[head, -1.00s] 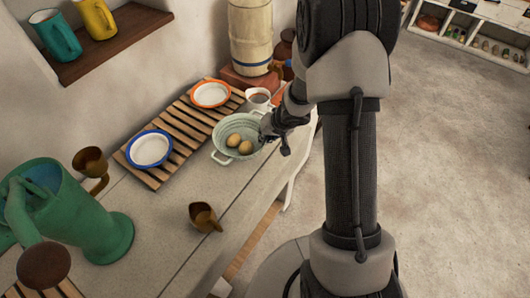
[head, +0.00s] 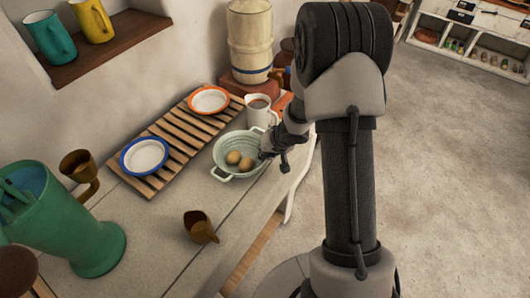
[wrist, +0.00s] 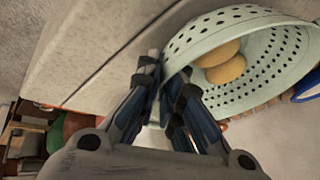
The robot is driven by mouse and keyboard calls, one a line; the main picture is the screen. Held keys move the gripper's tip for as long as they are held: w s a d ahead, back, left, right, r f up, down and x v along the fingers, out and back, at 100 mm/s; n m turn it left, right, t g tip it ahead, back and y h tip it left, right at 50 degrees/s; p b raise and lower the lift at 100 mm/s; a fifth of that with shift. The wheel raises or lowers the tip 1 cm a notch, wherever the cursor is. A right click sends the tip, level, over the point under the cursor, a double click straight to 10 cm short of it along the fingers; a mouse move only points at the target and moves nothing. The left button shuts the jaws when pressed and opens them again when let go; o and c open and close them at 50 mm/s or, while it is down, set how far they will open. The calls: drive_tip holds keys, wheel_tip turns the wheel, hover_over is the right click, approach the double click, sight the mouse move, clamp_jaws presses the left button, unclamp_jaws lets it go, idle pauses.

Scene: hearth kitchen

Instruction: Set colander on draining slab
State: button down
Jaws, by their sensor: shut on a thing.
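The pale green colander (head: 225,168) with small holes and two loop handles holds two brown eggs or potatoes (head: 239,160). It is at the right of the slatted wooden draining slab (head: 187,131), over the counter's front part. My gripper (head: 272,153) is at the colander's right side. In the wrist view the fingers (wrist: 165,85) are shut on the rim of the colander (wrist: 245,97), and the two round things (wrist: 222,64) lie inside. Whether the colander's base touches the counter cannot be told.
A blue-rimmed dish (head: 144,155) and an orange-rimmed dish (head: 209,100) sit on the slab. A white mug (head: 259,112) stands close behind the colander. A brown cup (head: 200,227) and green jug (head: 72,225) stand nearer on the counter.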

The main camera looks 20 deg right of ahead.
drive_tip(key=c, duration=1.8)
unclamp_jaws()
drive_tip(key=shift+o, duration=0.2)
drive_tip(key=shift+r, duration=0.1)
drive_tip(key=s+d+r+h+p, duration=0.2)
drive_tip(key=s+r+p, duration=0.1)
drive_tip(key=r, duration=0.7)
drive_tip(key=s+d+r+t+h+p, duration=0.15)
drive_tip(key=s+r, duration=0.25)
drive_tip(key=r, duration=0.6)
drive_tip(key=s+d+r+h+p, duration=0.2)
drive_tip(key=s+r+p, duration=0.1)
drive_tip(key=r, duration=0.7)
drive_tip(key=s+a+r+n+g+y, duration=0.1)
drive_tip(key=s+a+r+y, duration=0.1)
drive_tip(key=s+a, duration=0.4)
drive_tip(key=s+a+r+n+g+y, duration=0.1)
drive_tip(key=s+a+r, duration=0.3)
drive_tip(key=s, duration=0.9)
drive_tip(key=shift+s+a+r+n+y, duration=0.2)
drive_tip(key=shift+a+n+y, duration=0.15)
drive_tip(key=shift+a+n, duration=0.6)
drive_tip(key=shift+a, duration=0.1)
